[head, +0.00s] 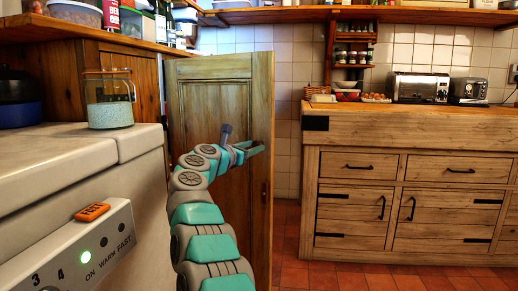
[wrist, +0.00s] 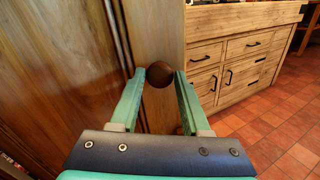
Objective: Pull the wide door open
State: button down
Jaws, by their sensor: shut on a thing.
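The wide wooden door (head: 215,100) stands upright in the middle of the head view, beyond the end of the white stove. Its wood also shows behind the fingers in the wrist view (wrist: 154,30). A round dark brown knob (wrist: 159,74) sits between my fingertips in the wrist view. My gripper (head: 258,149) is at the door's right-hand side in the head view, and the wrist view shows its two teal fingers (wrist: 160,88) on either side of the knob, shut on it. The knob is hidden in the head view. I cannot tell how far the door stands open.
The white stove (head: 75,150) with a glass jar (head: 109,112) on it fills the left side, close to my arm. A wooden drawer counter (head: 400,200) stands at the right, with a toaster (head: 417,88) on top. The red tiled floor (head: 350,275) before it is clear.

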jog(key=shift+s+a, duration=0.5)
jog(key=shift+c, duration=1.8)
grip_release()
jog(key=shift+d, duration=0.1)
jog(key=s+d+r+b, duration=0.2)
jog(key=s, duration=0.5)
jog(key=s+d+r+b, duration=0.2)
jog(key=s+r, duration=0.1)
jog(key=s, duration=0.5)
jog(key=shift+s+b, duration=0.25)
jog(key=shift+b, duration=0.15)
